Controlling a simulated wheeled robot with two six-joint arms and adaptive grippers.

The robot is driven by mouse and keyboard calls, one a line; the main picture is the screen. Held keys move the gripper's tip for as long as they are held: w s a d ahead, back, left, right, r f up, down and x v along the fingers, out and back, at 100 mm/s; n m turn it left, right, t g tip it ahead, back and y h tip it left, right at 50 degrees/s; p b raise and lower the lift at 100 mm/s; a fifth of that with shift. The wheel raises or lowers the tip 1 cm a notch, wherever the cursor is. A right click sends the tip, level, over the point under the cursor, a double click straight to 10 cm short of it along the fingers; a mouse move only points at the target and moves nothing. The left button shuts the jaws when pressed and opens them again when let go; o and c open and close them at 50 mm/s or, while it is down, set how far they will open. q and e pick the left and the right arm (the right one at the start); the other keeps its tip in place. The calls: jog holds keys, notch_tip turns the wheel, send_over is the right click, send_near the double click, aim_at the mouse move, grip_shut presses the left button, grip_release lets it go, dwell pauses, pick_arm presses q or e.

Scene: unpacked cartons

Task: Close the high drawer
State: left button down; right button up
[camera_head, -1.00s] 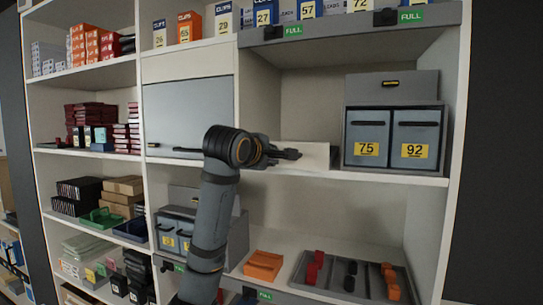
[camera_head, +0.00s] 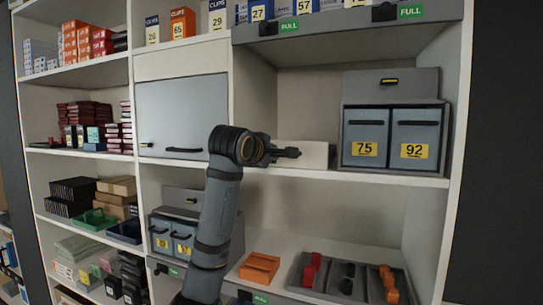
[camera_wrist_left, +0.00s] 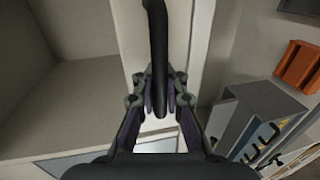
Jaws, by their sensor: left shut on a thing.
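My left gripper (camera_head: 285,152) is at the middle shelf level in the head view, in front of a white box-like front (camera_head: 314,154). In the left wrist view its fingers (camera_wrist_left: 160,100) are closed on a long dark bar (camera_wrist_left: 158,45), which looks like a handle. The bar runs down between the fingertips from the top of the view. Which drawer the bar belongs to cannot be told; the arm hides part of that area. My right gripper is out of view.
A grey-blue door (camera_head: 183,112) with a dark handle is left of the arm. A grey unit with drawers 75 (camera_head: 364,137) and 92 (camera_head: 416,138) stands at right. Below are an orange bin (camera_head: 259,267) and a grey divided tray (camera_head: 345,278).

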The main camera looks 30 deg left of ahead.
pick_arm(q)
jog(key=c, duration=1.7)
grip_release()
jog(key=shift+r, duration=0.1)
jog(key=shift+o, duration=0.2)
jog(key=shift+s, duration=0.1)
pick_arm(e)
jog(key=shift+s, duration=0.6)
pick_arm(q)
jog(key=shift+s, duration=0.1)
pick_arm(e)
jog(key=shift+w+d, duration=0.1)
pick_arm(q)
jog(key=shift+s+r, duration=0.15)
jog(key=shift+s, duration=0.2)
jog(key=v, duration=1.1)
jog(key=shift+s, duration=0.1)
